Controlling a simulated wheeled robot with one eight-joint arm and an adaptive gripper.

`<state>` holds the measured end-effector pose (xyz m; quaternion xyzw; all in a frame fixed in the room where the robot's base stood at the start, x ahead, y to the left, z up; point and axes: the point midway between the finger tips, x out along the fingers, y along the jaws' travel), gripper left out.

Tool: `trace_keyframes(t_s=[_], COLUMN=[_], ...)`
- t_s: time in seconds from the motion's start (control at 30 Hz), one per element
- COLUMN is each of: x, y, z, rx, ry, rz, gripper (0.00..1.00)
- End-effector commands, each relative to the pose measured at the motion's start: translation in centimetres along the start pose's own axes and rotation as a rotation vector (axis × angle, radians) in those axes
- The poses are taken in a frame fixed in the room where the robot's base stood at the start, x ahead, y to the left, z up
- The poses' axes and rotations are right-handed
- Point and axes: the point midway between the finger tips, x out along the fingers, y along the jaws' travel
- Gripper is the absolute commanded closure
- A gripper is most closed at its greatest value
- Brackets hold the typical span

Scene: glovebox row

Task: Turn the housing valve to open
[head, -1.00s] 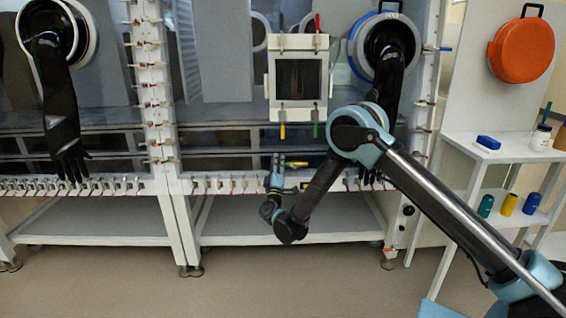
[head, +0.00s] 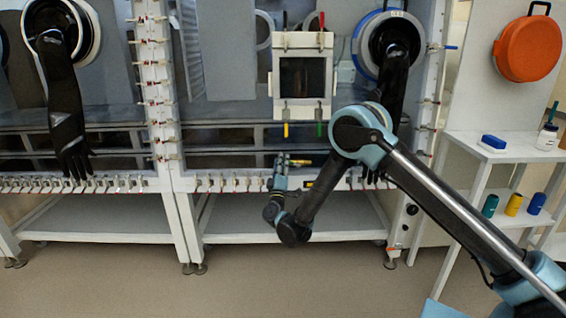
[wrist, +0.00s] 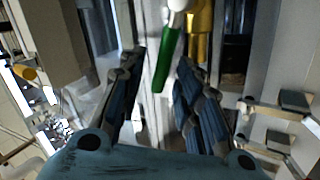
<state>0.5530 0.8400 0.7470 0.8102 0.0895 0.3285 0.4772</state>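The white square housing (head: 303,80) with a dark window hangs on the glovebox front in the head view. It has a black and a red handle on top, and a yellow handle (head: 286,129) and a green handle (head: 319,129) below; none is labelled as the valve. My gripper (head: 279,160) is below the housing, pointing up. In the wrist view my gripper (wrist: 158,72) is open with its dark blue fingers apart. A green handle (wrist: 168,62) on a white stem shows in the gap, nearer the right finger. I cannot tell whether it touches. A brass-coloured cylinder (wrist: 199,35) is beside it.
A black glove (head: 394,85) hangs right of the housing, behind my arm. A row of small clamps (head: 220,184) lines the glovebox's lower edge. A white shelf (head: 490,150) with bottles and an orange round lid (head: 528,48) are at the right. The floor in front is clear.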

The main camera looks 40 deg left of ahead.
Motion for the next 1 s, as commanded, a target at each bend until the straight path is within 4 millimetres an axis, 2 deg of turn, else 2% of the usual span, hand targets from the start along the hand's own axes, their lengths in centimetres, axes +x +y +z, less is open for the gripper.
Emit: trace_keyframes(t_s=[0.2, 0.4, 0.6, 0.87, 1.0], x=[-3.2, -5.5, -6.4, -6.4, -6.5], y=[0.0, -0.1, 0.0, 0.0, 0.1], z=[-0.1, -0.1, -0.1, -0.1, -0.1], rx=[0.001, 0.001, 0.0, 0.0, 0.028], ry=[0.001, 0.001, 0.0, 0.0, -0.001], rz=[-0.001, 0.0, 0.0, 0.0, -0.001], gripper=[0.68, 0.68, 0.68, 0.68, 1.0])
